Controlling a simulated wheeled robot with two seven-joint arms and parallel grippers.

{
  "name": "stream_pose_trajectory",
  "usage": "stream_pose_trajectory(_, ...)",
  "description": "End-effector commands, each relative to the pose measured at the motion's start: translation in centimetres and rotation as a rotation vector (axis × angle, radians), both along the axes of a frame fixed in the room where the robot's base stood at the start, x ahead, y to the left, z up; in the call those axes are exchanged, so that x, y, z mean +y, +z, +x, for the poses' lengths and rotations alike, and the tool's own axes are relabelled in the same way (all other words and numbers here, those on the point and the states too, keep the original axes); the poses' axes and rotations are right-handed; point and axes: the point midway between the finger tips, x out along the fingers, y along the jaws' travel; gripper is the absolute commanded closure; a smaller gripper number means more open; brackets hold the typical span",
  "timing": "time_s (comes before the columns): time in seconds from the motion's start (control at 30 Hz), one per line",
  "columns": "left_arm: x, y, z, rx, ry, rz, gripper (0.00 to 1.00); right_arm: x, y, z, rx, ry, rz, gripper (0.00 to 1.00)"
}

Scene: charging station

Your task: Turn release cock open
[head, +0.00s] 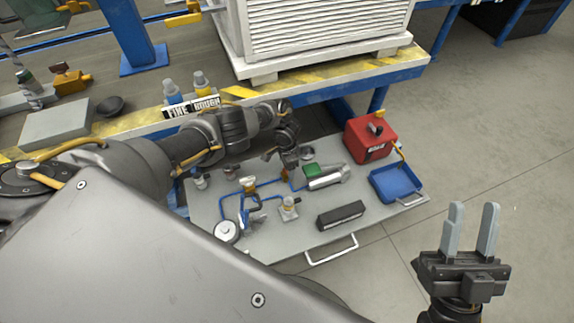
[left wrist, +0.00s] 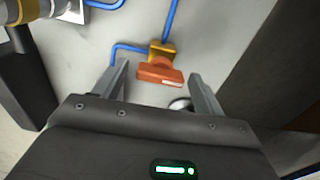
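The release cock shows in the left wrist view as a yellow valve body (left wrist: 160,50) with a flat orange-red handle (left wrist: 160,75) on a blue pipe. The handle points left to right, slightly tilted. My left gripper (left wrist: 159,76) is open, with its two fingers on either side of the handle. I cannot tell whether either finger touches it. In the head view my left arm reaches over the grey panel (head: 263,222), and its gripper hides most of the cock there. My right gripper (head: 473,218) is open and empty over the floor at the lower right.
The panel carries blue pipes, a round gauge (head: 227,231), a black box (head: 341,215) and a silver cylinder (head: 327,178). A red box (head: 371,138) and a blue tray (head: 396,184) stand at its right. A striped table edge (head: 330,80) lies behind. The right floor is clear.

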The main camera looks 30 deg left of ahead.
Motion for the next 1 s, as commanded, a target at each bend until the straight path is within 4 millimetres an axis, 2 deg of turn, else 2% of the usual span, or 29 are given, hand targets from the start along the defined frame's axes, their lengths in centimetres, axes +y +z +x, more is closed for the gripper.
stream_pose_trajectory(0.37, 0.0, 0.3, 0.1, -0.002, -0.001, -0.001, 0.25, 0.1, 0.1, 0.1, 0.006, 0.002, -0.004, 0.64)
stream_pose_trajectory(0.57, 0.0, 2.0, 0.1, -0.003, -0.001, -0.001, 0.25, 1.5, -0.9, 0.7, 0.151, 0.03, -0.08, 0.64)
stream_pose_trajectory(0.7, 0.0, 3.7, 0.1, -0.003, -0.001, -0.001, 0.25, 2.8, -2.5, 1.2, 0.312, 0.056, -0.17, 0.64)
stream_pose_trajectory(0.83, 0.0, 5.2, 0.1, -0.002, -0.001, -0.001, 0.25, 3.2, -4.8, 1.7, 0.475, 0.055, -0.254, 0.64)
stream_pose_trajectory(0.9, 0.0, 6.0, 0.1, -0.003, -0.001, -0.001, 0.25, 3.3, -6.0, 1.7, 0.562, 0.054, -0.301, 0.64)
stream_pose_trajectory(1.0, 0.0, 6.9, 0.1, -0.003, -0.001, -0.001, 0.25, 2.2, -8.4, 2.4, 0.696, 0.014, -0.35, 0.64)
